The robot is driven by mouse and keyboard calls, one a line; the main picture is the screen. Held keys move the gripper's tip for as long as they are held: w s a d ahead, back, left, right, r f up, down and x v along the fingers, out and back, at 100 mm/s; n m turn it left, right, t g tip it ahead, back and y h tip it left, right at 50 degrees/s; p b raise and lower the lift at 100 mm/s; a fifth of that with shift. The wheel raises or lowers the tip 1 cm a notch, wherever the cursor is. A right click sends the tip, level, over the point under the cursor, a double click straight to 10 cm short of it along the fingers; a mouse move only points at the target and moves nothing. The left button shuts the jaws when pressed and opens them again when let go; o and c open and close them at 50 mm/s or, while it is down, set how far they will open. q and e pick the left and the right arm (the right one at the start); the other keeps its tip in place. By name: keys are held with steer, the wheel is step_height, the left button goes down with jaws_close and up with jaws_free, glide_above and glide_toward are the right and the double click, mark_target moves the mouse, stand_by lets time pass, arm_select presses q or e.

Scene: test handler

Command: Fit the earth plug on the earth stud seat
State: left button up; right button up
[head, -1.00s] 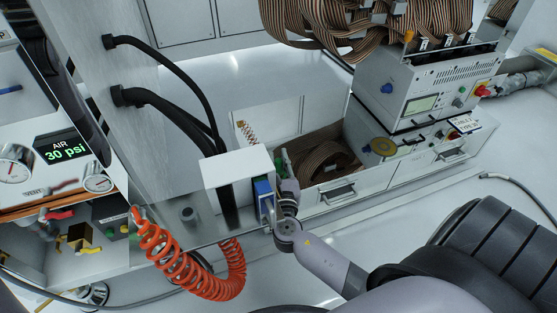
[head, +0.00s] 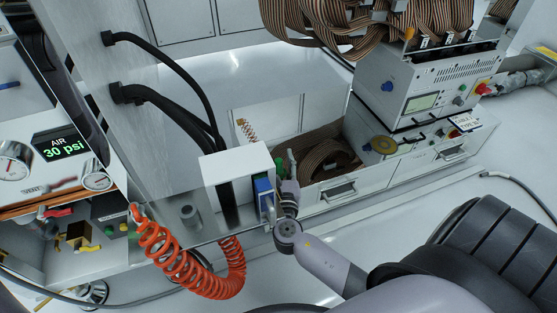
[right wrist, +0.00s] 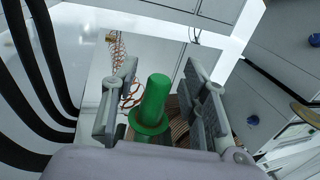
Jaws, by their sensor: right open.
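A green plug-like piece (right wrist: 153,105), a cylinder with a round collar, shows in the right wrist view; I take it for the earth plug. It stands between the two fingers of my right gripper (right wrist: 166,108), with a gap on both sides. The gripper is open. In the head view my right gripper (head: 286,165) is at the right side of the white box, and a bit of green (head: 279,166) shows beside it. The earth stud seat cannot be made out. My left gripper is not in view.
The white box (head: 232,165) with a blue module (head: 263,190) stands left of the gripper. Black cables (head: 165,105) run into it. A coiled orange hose (head: 185,275) hangs in front. An open drawer with ribbon cable (head: 325,165) lies to the right, below instruments (head: 430,90).

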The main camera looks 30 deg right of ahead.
steer(key=v, duration=0.7)
steer(key=shift+r, duration=0.1)
stand_by(0.7)
